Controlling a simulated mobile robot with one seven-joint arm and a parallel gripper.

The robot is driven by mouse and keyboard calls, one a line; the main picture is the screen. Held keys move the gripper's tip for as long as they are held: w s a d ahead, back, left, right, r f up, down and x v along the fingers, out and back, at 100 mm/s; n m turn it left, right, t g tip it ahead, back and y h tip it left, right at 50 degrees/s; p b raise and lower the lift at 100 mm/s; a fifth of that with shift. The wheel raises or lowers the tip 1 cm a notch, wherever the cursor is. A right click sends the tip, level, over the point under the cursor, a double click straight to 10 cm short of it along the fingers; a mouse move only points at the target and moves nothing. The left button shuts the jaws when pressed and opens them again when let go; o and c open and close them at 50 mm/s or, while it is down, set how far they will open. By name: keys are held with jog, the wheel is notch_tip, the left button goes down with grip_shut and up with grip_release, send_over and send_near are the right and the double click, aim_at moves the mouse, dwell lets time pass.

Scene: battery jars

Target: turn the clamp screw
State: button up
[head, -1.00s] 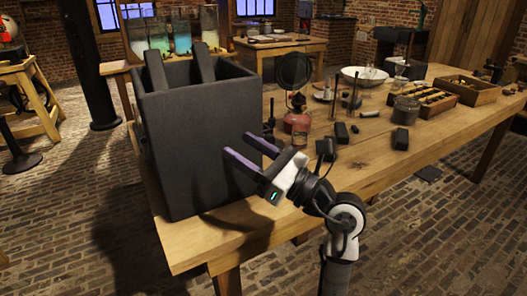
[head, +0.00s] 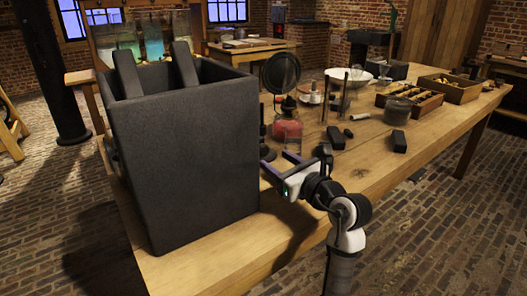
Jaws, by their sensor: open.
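I cannot make out the clamp screw in the head view. A large dark square jar (head: 185,165) stands upright on the near left of the wooden table, with two dark slabs (head: 126,74) sticking out of its open top. My gripper (head: 274,159) is just right of the jar, over the table, with its two purple fingers spread and nothing between them. The fingers point away, toward a slim dark stand (head: 263,138). I cannot tell whether they touch anything.
A red-based glass lamp (head: 287,128) and a round dark disc (head: 282,72) stand beyond my gripper. The table's front right (head: 400,175) is clear.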

aim_at(265, 153)
jog(key=x, duration=0.6)
jog(key=shift+w+a, duration=0.1)
jog(key=shift+a, duration=0.1)
jog(key=c, duration=1)
